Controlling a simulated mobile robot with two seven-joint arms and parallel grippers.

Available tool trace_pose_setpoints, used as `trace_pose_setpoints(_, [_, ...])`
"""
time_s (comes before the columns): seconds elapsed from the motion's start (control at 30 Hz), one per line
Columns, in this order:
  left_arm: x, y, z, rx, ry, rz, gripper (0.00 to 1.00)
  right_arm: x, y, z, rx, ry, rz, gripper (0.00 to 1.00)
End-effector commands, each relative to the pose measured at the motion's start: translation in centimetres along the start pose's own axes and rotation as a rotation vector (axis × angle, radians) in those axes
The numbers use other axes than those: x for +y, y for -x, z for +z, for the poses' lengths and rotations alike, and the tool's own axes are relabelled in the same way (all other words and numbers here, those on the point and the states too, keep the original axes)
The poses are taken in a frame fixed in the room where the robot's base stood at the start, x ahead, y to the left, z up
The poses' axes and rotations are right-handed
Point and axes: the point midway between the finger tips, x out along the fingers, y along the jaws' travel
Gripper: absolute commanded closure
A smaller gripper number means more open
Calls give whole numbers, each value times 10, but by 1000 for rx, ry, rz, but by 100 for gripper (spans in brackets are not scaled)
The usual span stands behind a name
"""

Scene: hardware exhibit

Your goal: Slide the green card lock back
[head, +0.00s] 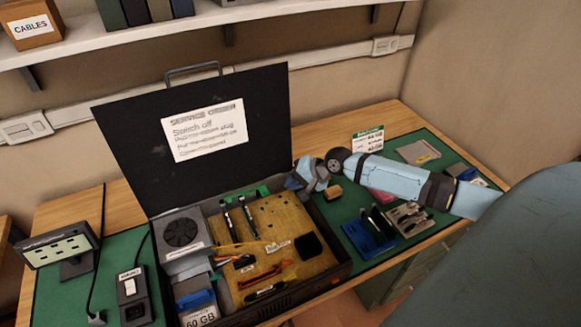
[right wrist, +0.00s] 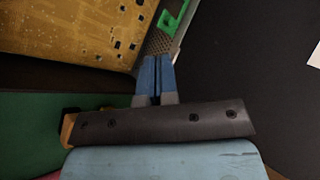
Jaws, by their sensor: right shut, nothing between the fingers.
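The green card lock (right wrist: 176,14) shows at the top of the right wrist view, beside a perforated grey metal strip at the edge of the gold circuit board (right wrist: 70,30). In the head view a green piece (head: 262,191) shows at the back of the open black case, above the gold board (head: 285,215). My right gripper (head: 296,184) is at the case's back right corner, right of the green piece. In the right wrist view its blue fingers (right wrist: 158,62) are together and empty, just below the green lock and apart from it. My left gripper is not in view.
The raised black lid (head: 120,150) with a service order sheet (head: 205,130) stands behind the case. A fan unit (head: 181,234) and cables are inside. Right of it are a blue holder (head: 367,232) and metal parts (head: 408,218) on the green mat. A small screen (head: 60,250) stands left.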

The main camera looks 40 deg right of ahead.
Motion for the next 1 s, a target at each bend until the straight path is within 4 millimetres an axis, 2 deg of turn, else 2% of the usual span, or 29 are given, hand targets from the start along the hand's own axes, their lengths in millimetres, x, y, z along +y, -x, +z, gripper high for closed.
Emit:
trace_pose_setpoints(0.2, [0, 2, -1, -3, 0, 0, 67, -2, -42, 0, 0, -2, -3, 100])
trace_pose_setpoints(0.4, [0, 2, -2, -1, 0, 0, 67, -1, -67, 0, 1, 0, -2, 100])
trace_pose_setpoints(0.57, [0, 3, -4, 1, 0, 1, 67, 0, -75, 0, 0, 1, -1, 100])
trace_pose_setpoints(0.87, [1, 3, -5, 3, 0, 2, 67, 0, -75, 0, 0, 1, -1, 100])
trace_pose_setpoints(1.0, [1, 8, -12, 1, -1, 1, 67, -7, -78, 6, -1, -1, -2, 100])
